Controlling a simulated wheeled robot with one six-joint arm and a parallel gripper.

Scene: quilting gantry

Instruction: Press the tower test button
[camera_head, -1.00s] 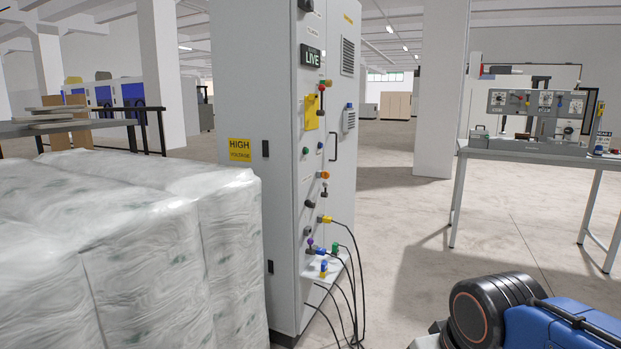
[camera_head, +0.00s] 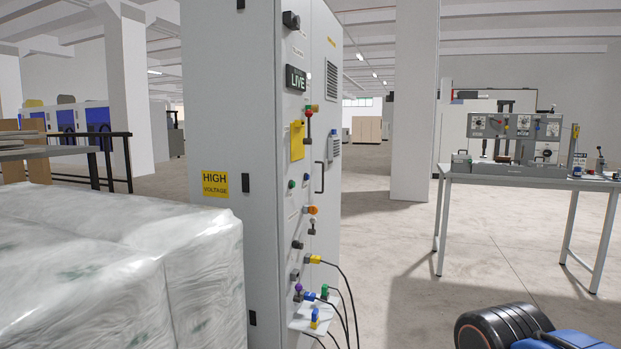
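Below the sign are several small coloured controls, including a green button (camera_head: 291,184), a red-and-orange lever-like part (camera_head: 309,112) and an orange knob (camera_head: 311,210). A grey panel (camera_head: 515,126) on the bench at right also bears several dials and coloured knobs. The labels are too small to read, so I cannot tell which control is the tower test button. My gripper is not in view.
Plastic-wrapped bales (camera_head: 80,270) fill the lower left, close to the cabinet. Black cables (camera_head: 345,290) hang from plugs low on the cabinet, above a small shelf (camera_head: 303,318). A workbench (camera_head: 500,176) stands at right. Open floor (camera_head: 390,250) lies between cabinet and bench.

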